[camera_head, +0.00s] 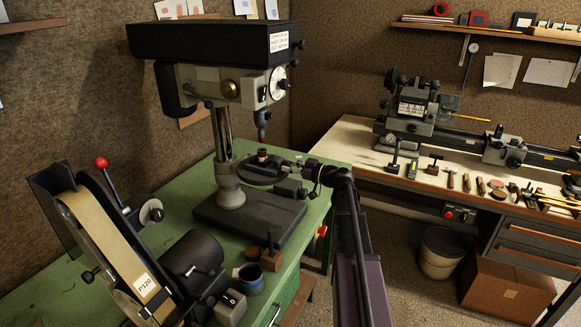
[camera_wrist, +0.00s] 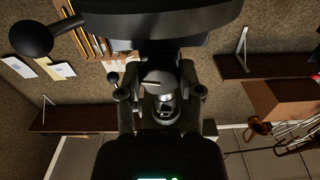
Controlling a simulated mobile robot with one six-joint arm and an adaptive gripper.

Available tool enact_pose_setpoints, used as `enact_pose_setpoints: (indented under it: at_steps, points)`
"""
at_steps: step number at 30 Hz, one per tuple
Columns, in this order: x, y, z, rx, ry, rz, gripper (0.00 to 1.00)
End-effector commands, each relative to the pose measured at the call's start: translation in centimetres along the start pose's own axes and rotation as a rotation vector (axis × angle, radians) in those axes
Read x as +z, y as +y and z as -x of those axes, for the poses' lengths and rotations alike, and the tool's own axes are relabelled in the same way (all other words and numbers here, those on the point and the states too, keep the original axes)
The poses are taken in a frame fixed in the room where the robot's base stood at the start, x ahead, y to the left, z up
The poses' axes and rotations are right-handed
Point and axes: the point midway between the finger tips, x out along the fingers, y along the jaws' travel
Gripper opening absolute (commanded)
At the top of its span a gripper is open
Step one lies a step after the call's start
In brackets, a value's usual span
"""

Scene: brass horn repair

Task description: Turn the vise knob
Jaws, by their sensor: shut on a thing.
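The drill press vise (camera_head: 290,187) is a small dark block at the right edge of the round drill press table (camera_head: 258,173). My gripper (camera_head: 304,174) reaches in from the right at the vise and covers part of it. In the wrist view my gripper (camera_wrist: 160,82) has its two fingers on either side of a dark round piece, the vise knob (camera_wrist: 155,76), and is shut on it. The knob's far side and the vise body are hard to make out there against the dark shapes above.
The drill press column (camera_head: 222,135) and chuck (camera_head: 262,130) stand close by. A bench with a lathe (camera_head: 410,120) and several tools stands at the right.

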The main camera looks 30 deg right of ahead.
Motion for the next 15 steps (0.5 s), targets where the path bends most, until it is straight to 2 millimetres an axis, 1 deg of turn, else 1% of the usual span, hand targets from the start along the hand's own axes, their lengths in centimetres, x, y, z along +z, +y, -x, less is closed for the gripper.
enact_pose_setpoints:
  at_steps: [8,15]
  points:
    - [-0.07,0.10,-0.06,0.003,0.003,-0.115,0.00]
    - [-0.09,0.08,-0.08,0.003,0.004,-0.281,0.00]
